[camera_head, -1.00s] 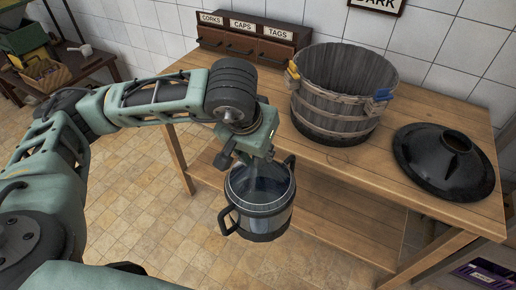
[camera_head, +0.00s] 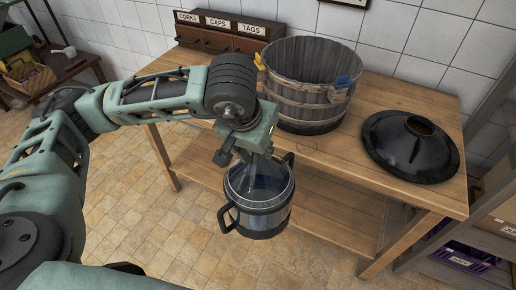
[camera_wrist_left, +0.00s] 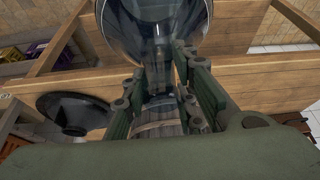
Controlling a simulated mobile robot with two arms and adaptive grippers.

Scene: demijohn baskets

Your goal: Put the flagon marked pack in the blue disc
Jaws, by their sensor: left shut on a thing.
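A clear glass flagon (camera_head: 258,185) with a narrow neck sits in a see-through holder with black bands and two black side handles. My left gripper (camera_head: 254,152) is shut on its neck and holds it in the air, roughly upright, in front of the table's near edge. In the left wrist view the glass flagon (camera_wrist_left: 155,35) shows between the fingers of my left gripper (camera_wrist_left: 165,88). I can read no mark on the flagon. No blue disc can be made out. My right gripper is not in view.
On the wooden table (camera_head: 330,165) stand a wooden tub (camera_head: 300,95) with a yellow and a blue clip, a black conical lid (camera_head: 408,150), and a drawer box (camera_head: 225,38) labelled CORKS, CAPS, TAGS. Bare tabletop lies in front of the tub. Shelves with a purple crate (camera_head: 465,256) stand at right.

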